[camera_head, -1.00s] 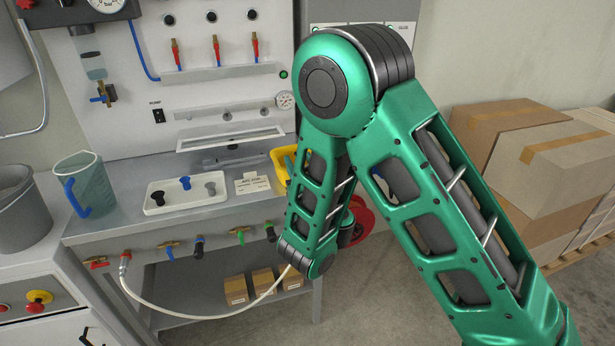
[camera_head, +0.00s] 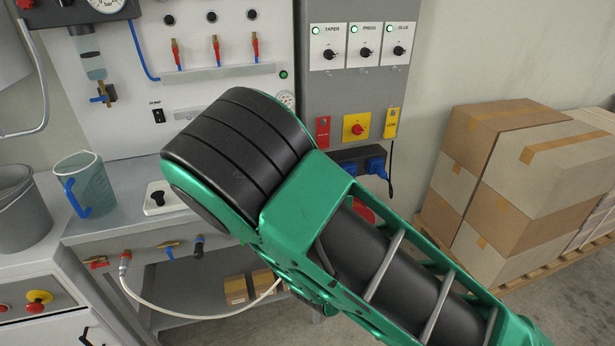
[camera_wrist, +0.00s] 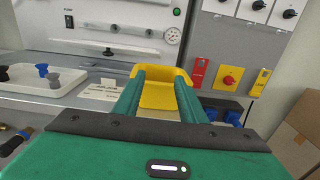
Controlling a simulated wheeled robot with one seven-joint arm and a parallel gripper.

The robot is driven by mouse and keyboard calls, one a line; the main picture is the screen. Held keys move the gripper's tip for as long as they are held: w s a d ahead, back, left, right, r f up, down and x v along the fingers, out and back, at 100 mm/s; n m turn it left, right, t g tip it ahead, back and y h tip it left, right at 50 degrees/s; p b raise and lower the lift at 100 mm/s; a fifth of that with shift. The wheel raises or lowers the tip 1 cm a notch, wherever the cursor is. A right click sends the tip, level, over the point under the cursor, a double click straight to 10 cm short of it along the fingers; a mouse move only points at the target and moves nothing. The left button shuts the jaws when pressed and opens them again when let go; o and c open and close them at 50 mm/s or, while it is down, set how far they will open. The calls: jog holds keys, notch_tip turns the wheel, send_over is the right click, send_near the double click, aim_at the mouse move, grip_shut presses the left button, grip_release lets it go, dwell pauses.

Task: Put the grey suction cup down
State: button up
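The grey suction cup (camera_wrist: 53,80) stands in the white tray (camera_wrist: 20,88) at the left of the wrist view, close beside a blue cup (camera_wrist: 42,69). A black cup (camera_wrist: 3,73) is at the picture's left edge. In the head view my arm hides the grey and blue cups; only the black cup (camera_head: 158,197) and the tray's left end (camera_head: 152,208) show. My gripper (camera_wrist: 160,88) is open and empty, its green fingers pointing toward a yellow bin (camera_wrist: 160,94), well right of the tray. My gripper is hidden in the head view.
A white label card (camera_wrist: 100,90) lies between tray and bin. A clear jug (camera_head: 90,185) with a blue handle stands left of the tray. A switch panel (camera_wrist: 228,77) rises at the right.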

jog(key=shift+s+d+r, duration=0.1)
jog(key=shift+s+d, duration=0.1)
jog(key=shift+s, duration=0.45)
